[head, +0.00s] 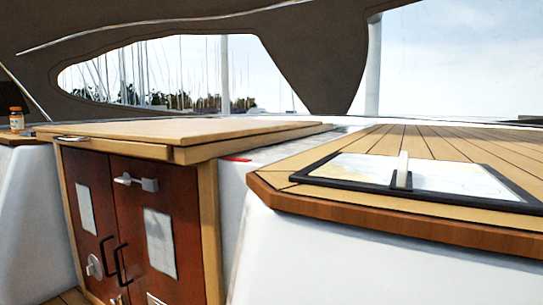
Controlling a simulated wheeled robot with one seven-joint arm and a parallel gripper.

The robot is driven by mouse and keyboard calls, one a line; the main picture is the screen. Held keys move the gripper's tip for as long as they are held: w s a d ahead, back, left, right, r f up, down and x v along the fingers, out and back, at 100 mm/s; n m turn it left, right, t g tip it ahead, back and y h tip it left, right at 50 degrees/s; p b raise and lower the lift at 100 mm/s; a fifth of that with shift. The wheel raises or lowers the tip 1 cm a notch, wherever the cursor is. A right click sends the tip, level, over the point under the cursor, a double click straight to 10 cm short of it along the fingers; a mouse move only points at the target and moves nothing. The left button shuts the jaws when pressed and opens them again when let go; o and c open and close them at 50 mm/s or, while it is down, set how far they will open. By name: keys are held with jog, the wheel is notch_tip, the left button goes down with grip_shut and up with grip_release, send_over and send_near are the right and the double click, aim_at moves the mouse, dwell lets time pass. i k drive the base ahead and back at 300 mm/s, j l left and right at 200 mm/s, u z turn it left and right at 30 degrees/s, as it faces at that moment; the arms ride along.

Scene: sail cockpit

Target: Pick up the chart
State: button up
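The chart (350,170) lies flat on the slatted teak seat top at the right. It is a pale sheet with faint map colours, in a black-edged frame or board (345,183). The board's right end lies close to the picture's right edge. My gripper does not show in this view.
The teak seat top (380,212) has a wooden front edge above a white wall. Left of it stands a brown two-door cabinet (135,220) with a wooden top (180,130). A small orange bottle (16,118) stands far left. A dark canopy (310,45) hangs overhead.

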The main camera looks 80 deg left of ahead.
aim_at(466, 184)
jog(key=l+u, duration=0.15)
jog(key=u, duration=0.25)
jog(key=i+l+u, duration=0.1)
jog(key=u, duration=0.35)
jog(key=l+u, duration=0.5)
jog(key=u, duration=0.3)
